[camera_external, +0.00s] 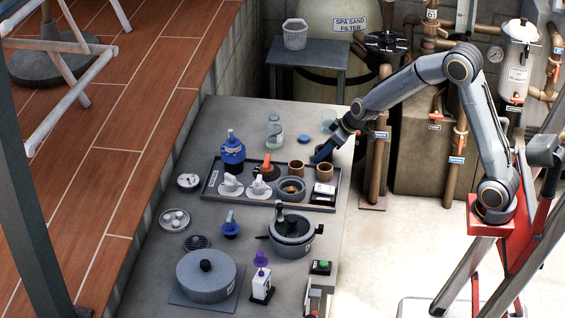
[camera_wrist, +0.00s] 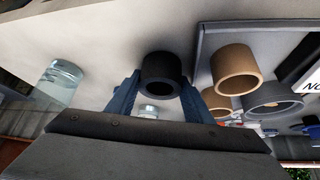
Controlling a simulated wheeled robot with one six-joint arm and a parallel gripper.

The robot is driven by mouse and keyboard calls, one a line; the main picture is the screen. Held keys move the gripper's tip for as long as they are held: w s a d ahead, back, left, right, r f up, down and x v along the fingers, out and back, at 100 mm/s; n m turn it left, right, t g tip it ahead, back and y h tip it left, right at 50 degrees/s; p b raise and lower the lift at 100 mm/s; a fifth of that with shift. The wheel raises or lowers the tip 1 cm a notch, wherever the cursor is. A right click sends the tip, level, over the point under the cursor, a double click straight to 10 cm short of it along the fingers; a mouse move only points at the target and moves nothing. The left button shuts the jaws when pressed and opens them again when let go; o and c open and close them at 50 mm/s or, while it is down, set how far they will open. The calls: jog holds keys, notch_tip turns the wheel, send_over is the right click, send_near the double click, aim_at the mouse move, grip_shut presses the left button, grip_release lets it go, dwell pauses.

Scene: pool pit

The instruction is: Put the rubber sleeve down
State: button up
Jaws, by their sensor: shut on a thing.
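The rubber sleeve (camera_wrist: 162,72) is a short black ring with a thick wall, seen in the wrist view between the two blue fingers of my gripper (camera_wrist: 160,88). My gripper is shut on it. In the external view my gripper (camera_external: 324,152) is low, at the back right of the grey worktop (camera_external: 255,112), by the tray's right end. I cannot make out the sleeve clearly there, and whether it touches a surface cannot be told.
A dark tray (camera_external: 212,184) holds two tan rings (camera_external: 297,166), a grey ring (camera_external: 291,187), a blue pump-like part (camera_external: 232,150) and other fittings. Pipes (camera_external: 379,150) rise beyond the worktop's right edge.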

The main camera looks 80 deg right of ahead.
jog(key=shift+f, duration=0.15)
jog(key=o, duration=1)
jog(key=shift+r, duration=0.25)
jog(key=v, duration=1.2)
jog(key=s+a+f+n+g+y, duration=0.1)
jog(key=s+a+f, duration=0.25)
jog(key=a, duration=0.35)
jog(key=s+a+f+g+y, duration=0.1)
jog(key=s+a+f+g, duration=0.1)
jog(key=s+a+f, duration=0.3)
jog(key=s+a+f+n+g, duration=0.1)
jog(key=s+a+f, duration=0.2)
jog(key=s+a, duration=0.2)
jog(key=s+a+f+g, duration=0.2)
jog(key=s+a+f, duration=0.1)
jog(key=s+a, duration=0.3)
jog(key=shift+s+n, duration=0.4)
jog(key=shift+s, duration=0.7)
